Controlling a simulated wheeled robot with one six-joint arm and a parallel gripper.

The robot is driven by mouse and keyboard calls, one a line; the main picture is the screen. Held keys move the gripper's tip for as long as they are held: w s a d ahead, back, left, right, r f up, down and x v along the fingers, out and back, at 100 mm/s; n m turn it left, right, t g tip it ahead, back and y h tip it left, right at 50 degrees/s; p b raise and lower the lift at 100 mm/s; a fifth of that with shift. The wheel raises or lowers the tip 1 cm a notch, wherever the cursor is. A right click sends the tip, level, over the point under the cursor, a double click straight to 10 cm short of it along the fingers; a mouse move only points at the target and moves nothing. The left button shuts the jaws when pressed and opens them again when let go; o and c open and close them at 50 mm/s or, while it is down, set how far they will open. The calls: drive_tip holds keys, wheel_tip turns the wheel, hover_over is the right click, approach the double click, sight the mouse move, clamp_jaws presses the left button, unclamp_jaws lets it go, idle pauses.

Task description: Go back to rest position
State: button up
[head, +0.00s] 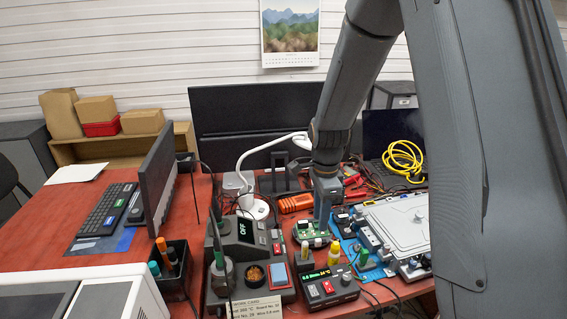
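My arm reaches down from the top of the head view, and my gripper (322,214) points down at the middle of the red bench. It is just above or at a small green circuit board (311,235); I cannot tell whether it touches the board. The fingers are small and seen from one side, so their opening does not show. No held thing can be made out. My large grey arm link covers the right side of the view.
A soldering station (245,262) and a small red-buttoned device (328,287) stand in front of the gripper. A pale plate (397,222) on a blue mat lies right. A white lamp (254,207), orange tool (296,203), monitor (157,180) and yellow cable (403,160) surround it.

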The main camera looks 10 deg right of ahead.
drive_tip(key=s+r+n, duration=0.3)
drive_tip(key=s+n, duration=0.5)
drive_tip(key=n, duration=0.1)
drive_tip(key=s+r+n+t, duration=0.1)
drive_tip(key=s+r+n, duration=0.2)
drive_tip(key=s+n, duration=0.5)
drive_tip(key=shift+s+a+r+n, duration=0.4)
drive_tip(key=shift+s+a, duration=0.05)
drive_tip(key=shift+s, duration=0.05)
